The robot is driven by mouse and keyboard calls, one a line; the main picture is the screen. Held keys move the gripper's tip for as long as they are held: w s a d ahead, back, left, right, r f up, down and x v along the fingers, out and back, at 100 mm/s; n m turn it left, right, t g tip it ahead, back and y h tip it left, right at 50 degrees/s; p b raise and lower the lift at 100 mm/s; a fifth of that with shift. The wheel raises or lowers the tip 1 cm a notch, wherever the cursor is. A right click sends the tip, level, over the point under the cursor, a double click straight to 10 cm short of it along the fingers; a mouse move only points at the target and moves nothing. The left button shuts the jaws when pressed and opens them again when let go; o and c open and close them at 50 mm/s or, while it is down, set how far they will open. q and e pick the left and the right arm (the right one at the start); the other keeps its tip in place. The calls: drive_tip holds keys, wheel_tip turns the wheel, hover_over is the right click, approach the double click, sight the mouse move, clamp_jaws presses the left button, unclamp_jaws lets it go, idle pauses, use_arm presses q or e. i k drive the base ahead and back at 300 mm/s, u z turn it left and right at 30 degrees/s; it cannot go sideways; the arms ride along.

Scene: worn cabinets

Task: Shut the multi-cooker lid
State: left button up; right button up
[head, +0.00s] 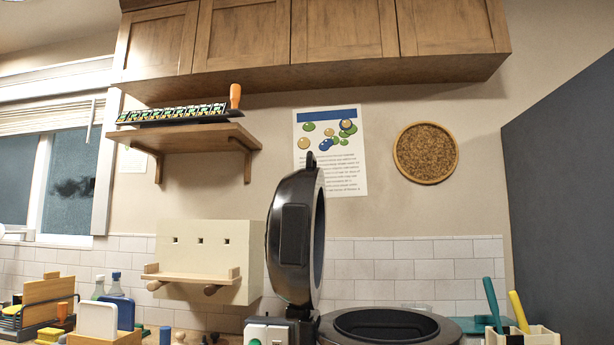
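The multi-cooker (323,334) stands at the bottom centre of the head view, its lower body cut off by the frame edge. Its black lid (292,235) is open and stands nearly upright on the left side of the pot. A small knob or handle shows at the lid's top. The dark round pot opening (386,323) is uncovered, to the right of the lid. Neither of my grippers is in view.
A wooden shelf (185,139) and wall cabinets (340,32) are above. A wooden peg rack (210,262) is behind, left of the lid. A holder with utensils (524,337) stands right of the pot. A dark tall panel (570,200) bounds the right side.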

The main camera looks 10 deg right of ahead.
sight(295, 228)
drive_tip(key=z, duration=0.1)
drive_tip(key=k, duration=1)
drive_tip(key=u, duration=1.05)
drive_tip(key=i, duration=0.9)
drive_tip(key=z, duration=0.8)
drive_tip(key=i, duration=0.6)
drive_tip(key=z, duration=0.65)
